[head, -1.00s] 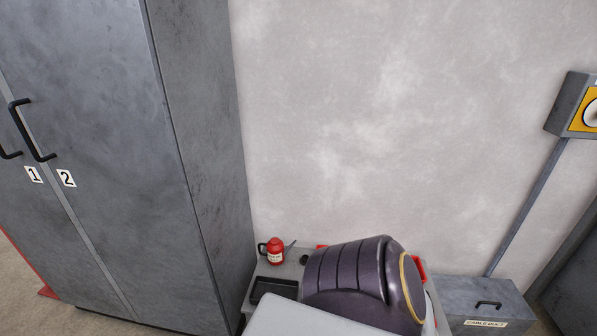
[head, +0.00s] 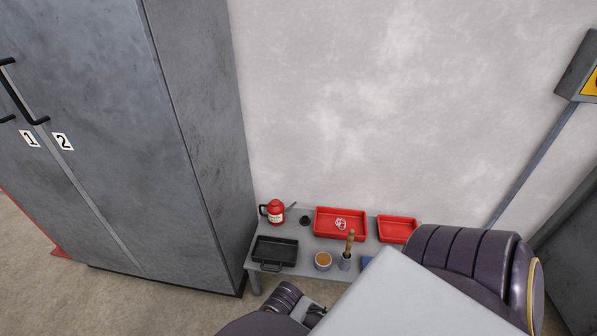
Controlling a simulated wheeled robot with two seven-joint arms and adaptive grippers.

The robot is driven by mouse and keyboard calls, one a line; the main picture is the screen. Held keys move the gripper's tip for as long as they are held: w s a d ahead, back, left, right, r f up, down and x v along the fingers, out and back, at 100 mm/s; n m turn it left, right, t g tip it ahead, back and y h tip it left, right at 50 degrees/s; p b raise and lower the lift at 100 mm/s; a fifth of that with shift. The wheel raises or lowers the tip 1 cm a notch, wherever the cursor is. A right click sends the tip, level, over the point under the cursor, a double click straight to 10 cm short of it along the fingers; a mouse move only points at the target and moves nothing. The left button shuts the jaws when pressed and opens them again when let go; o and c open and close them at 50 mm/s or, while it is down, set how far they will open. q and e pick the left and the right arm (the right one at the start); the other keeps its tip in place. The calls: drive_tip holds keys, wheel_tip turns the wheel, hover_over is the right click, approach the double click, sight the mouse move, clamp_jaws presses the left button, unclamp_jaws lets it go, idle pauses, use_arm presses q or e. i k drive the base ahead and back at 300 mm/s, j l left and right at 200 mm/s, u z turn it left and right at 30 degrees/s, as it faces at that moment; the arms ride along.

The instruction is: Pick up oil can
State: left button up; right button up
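The oil can (head: 275,212) is a red can with a dark handle on its left, a pale label and a thin spout pointing right. It stands upright at the back left corner of a low grey bench (head: 259,282). Parts of my arms show at the bottom middle and lower right, and none of them touches the can.
On the bench are a black tray (head: 275,262), a small dark round item (head: 304,220), two red bins (head: 341,236) (head: 397,237), an orange-topped cup (head: 323,261) and a brush-like tool in a holder (head: 346,262). A tall grey cabinet (head: 125,150) stands close on the left, a wall behind.

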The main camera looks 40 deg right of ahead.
sight(277, 211)
drive_tip(key=z, duration=1.25)
